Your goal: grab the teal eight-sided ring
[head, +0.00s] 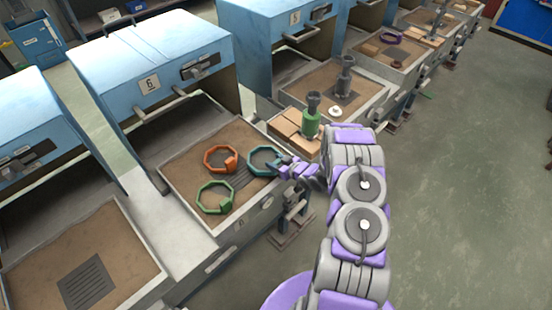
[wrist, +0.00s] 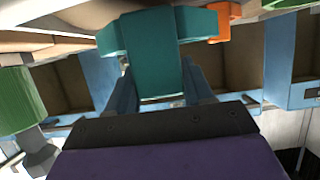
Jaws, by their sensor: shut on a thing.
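The teal eight-sided ring (head: 264,158) is at the right side of the sand tray of station 6 in the head view. My gripper (head: 284,163) reaches it from the right and is shut on its near right edge. In the wrist view a thick teal block of the ring (wrist: 152,52) sits between my two dark fingers (wrist: 160,88). Whether the ring still touches the tray surface, I cannot tell. The fingertips are partly hidden by the ring.
An orange eight-sided ring (head: 221,158) and a green one (head: 214,197) lie left of the teal ring in the same tray (head: 184,186). A green cylinder (head: 310,124) stands close behind my arm. Open floor (head: 450,180) lies to the right.

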